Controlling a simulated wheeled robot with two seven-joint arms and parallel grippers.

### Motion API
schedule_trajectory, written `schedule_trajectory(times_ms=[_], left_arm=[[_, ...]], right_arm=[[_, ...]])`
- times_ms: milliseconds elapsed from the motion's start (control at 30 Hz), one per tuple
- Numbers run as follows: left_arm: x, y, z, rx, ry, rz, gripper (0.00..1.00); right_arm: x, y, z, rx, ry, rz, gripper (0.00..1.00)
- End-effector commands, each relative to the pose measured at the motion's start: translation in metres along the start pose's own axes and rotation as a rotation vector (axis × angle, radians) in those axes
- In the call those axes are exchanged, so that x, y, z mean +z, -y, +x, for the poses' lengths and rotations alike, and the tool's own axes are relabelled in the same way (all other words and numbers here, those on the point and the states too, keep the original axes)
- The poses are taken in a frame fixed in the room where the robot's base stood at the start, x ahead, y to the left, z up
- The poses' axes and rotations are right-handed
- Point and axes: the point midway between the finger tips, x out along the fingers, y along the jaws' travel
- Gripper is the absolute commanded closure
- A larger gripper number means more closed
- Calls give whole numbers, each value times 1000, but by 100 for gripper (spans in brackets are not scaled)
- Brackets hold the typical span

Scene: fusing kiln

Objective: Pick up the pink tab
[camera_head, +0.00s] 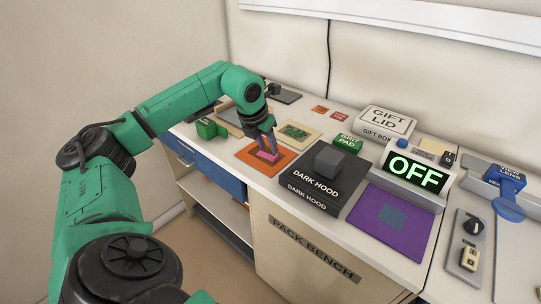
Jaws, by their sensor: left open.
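The pink tab (268,157) lies on the orange mat (249,156) on the bench top. My left gripper (268,149) reaches down from the left with its fingers at the pink tab. The jaws are open, one finger towards each side of the tab. I cannot tell whether the fingers touch it. The gripper covers part of the tab and the mat. My right gripper is not in view.
The dark hood box (325,186) stands right of the orange mat. A cream tray with a green piece (297,132) lies behind it, and a green block (208,129) sits to the left. The gift box (387,122), an OFF display (415,172) and a purple mat (376,226) are further right.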

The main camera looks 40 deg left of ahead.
Motion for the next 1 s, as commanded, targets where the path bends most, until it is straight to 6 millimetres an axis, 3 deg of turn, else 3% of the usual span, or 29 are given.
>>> schedule_trajectory(times_ms=[367,600,700,1000], left_arm=[[0,-1,59,-3,-1,1,59],[0,-2,65,-1,2,2,59],[0,-1,64,-1,2,2,97],[0,-1,64,-1,1,2,100]], right_arm=[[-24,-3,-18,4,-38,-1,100],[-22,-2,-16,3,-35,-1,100],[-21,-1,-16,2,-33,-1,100],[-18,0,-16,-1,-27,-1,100]])
